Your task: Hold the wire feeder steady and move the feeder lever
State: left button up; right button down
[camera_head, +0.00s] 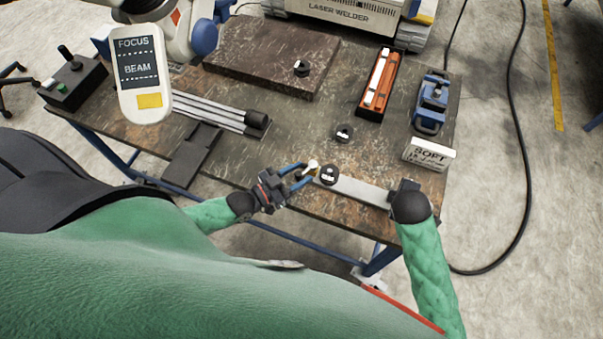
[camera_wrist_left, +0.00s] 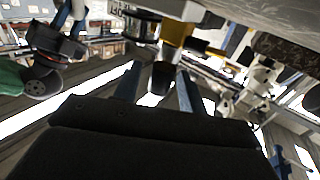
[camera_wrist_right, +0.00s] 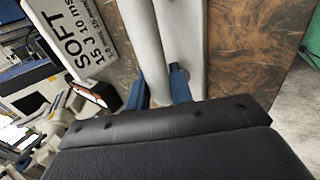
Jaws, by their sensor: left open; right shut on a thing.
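The wire feeder shows as a long pale grey body (camera_head: 362,190) near the front right edge of the bench, with a black labelled disc (camera_head: 329,175) at its left end. A small lever with a pale knob (camera_head: 312,164) and a yellow part sits at that end. My left gripper (camera_head: 299,172) is open, its blue fingers close to the lever. In the left wrist view, a dark lever tip (camera_wrist_left: 162,78) below a yellow part (camera_wrist_left: 177,34) lies between the fingertips; contact cannot be told. My right gripper (camera_wrist_right: 160,88) is shut on the grey feeder body (camera_wrist_right: 146,45).
A white SOFT card (camera_head: 428,154) stands beyond my right gripper. Grey rods (camera_head: 210,110) and a dark slab (camera_head: 270,65) take up the left and back.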

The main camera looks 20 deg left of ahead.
pick_arm(q)
grip_shut()
jog(key=shift+d, duration=0.2)
jog(key=shift+s+d+r+n+t+y, duration=0.1)
jog(key=shift+d+n+t+y, duration=0.2)
jog(key=shift+n+y, duration=0.25)
jog(key=shift+s+d+n+t+y, duration=0.1)
jog(key=shift+d+n+t+y, duration=0.05)
jog(key=shift+n+t+y, duration=0.4)
jog(key=shift+d+n+t+y, duration=0.35)
jog(key=shift+n+y, duration=0.25)
jog(key=shift+y, duration=0.5)
jog(key=shift+d+n+t+y, duration=0.3)
jog(key=shift+n+y, duration=0.3)
jog(key=shift+y, duration=0.5)
jog(key=shift+s+d+n+y, duration=0.1)
jog(key=shift+d+n+y, duration=0.05)
jog(key=shift+n+y, duration=0.5)
grip_release()
